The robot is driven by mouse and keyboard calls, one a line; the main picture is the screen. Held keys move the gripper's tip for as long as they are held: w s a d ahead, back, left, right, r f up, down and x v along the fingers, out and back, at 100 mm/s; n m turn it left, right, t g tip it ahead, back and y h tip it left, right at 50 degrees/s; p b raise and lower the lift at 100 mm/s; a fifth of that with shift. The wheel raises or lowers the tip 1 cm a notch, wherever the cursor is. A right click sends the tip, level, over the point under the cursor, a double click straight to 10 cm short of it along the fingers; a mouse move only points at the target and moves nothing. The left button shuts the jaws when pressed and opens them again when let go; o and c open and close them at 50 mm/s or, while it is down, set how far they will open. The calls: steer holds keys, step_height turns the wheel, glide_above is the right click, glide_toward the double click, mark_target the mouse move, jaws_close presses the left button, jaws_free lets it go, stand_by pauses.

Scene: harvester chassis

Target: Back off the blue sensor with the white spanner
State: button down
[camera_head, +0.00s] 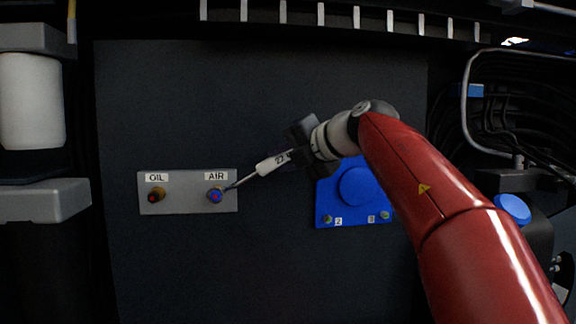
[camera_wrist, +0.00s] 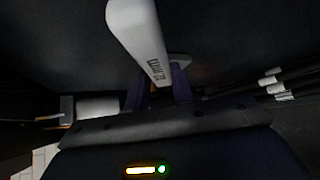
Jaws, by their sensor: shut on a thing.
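The blue sensor (camera_head: 216,196) sits under the AIR label on a grey plate (camera_head: 190,206). The white spanner (camera_head: 272,163) has a white handle marked with dark characters and a thin metal shaft that slopes down left to the sensor. Its tip is at the sensor's right edge; I cannot tell whether the jaw is seated around it. My gripper (camera_head: 300,143) is shut on the spanner's handle, up and right of the sensor. In the wrist view the white handle (camera_wrist: 140,38) rises from between the fingers (camera_wrist: 158,90); the sensor is not visible there.
A red-tipped sensor (camera_head: 155,195) sits under the OIL label, left of the blue one. A blue panel (camera_head: 327,205) with a round cap lies behind my arm. A white canister (camera_head: 32,100) stands at far left, cables (camera_head: 530,110) at right. The dark panel above and below the plate is clear.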

steer(key=shift+a+r+n+h, duration=0.3)
steer(key=shift+r+h, duration=0.1)
steer(key=shift+r, duration=0.2)
steer(key=s+d+b, duration=0.2)
steer(key=s+b, duration=0.1)
steer(key=s, duration=0.7)
steer(key=shift+s+d, duration=0.15)
steer(key=shift+s, duration=0.15)
stand_by(0.9)
stand_by(1.3)
